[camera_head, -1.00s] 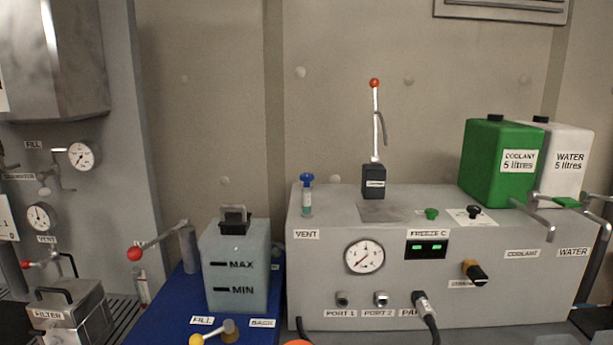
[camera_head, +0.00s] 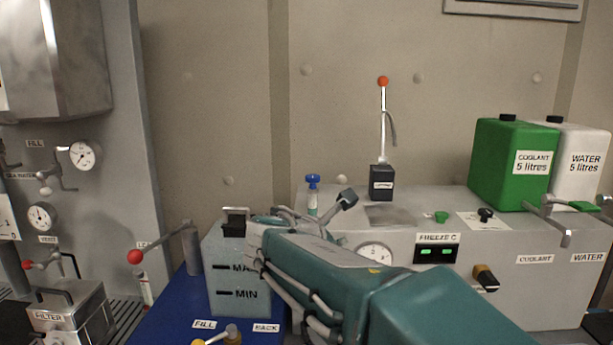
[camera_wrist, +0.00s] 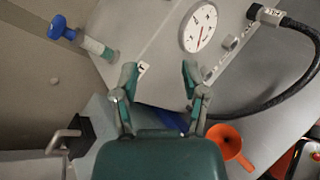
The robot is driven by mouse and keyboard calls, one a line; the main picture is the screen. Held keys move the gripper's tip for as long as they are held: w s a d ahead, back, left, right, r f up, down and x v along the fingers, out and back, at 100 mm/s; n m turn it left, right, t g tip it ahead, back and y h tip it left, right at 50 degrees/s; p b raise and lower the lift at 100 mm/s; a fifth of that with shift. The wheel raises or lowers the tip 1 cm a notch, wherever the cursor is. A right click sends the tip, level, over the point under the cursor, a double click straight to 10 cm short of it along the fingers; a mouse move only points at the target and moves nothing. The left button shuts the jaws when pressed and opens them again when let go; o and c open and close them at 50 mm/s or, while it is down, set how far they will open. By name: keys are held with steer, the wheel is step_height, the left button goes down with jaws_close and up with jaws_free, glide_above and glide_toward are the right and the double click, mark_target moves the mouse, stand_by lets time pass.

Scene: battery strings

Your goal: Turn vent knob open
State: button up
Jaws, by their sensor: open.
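The vent knob is a blue cap (camera_head: 313,181) on a clear and green stem, standing at the left end of the grey machine's top. In the wrist view the blue knob (camera_wrist: 62,27) is at the upper left, beyond my left finger. My gripper (camera_wrist: 158,75) is open and empty, its two fingers apart in front of the machine's face. The gripper is apart from the knob. In the head view my teal arm crosses the machine's front and hides the VENT label; the gripper end is near the knob, partly hidden.
A grey tank (camera_head: 228,290) with MAX and MIN marks stands left of the machine. A pressure gauge (camera_wrist: 200,28) and a black cable (camera_wrist: 300,95) are on the machine's front. An orange funnel (camera_wrist: 230,143) lies low. A red-topped lever (camera_head: 383,120) rises behind. Green and white canisters (camera_head: 505,165) stand right.

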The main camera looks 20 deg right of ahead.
mark_target(316, 176)
steer(key=w+a+r+n+t+h, duration=0.1)
steer(key=w+a+r+n+t, duration=0.15)
steer(key=w+n, duration=0.2)
steer(key=w+a+r+n+t+h, duration=0.1)
steer(key=w+r+n+t, duration=0.1)
steer(key=w+r+n, duration=0.3)
steer(key=shift+m, duration=0.75)
steer(key=w+d, duration=0.2)
steer(key=w, duration=0.1)
steer(key=w+d+f, duration=0.1)
steer(key=w+d, duration=0.1)
steer(key=d, duration=0.1)
steer(key=w+d+f, duration=0.1)
steer(key=w+d, duration=0.1)
steer(key=w, duration=0.1)
steer(key=shift+w+d+f, duration=0.2)
steer(key=shift+w+f, duration=0.05)
steer(key=shift+w, duration=0.1)
jaws_close()
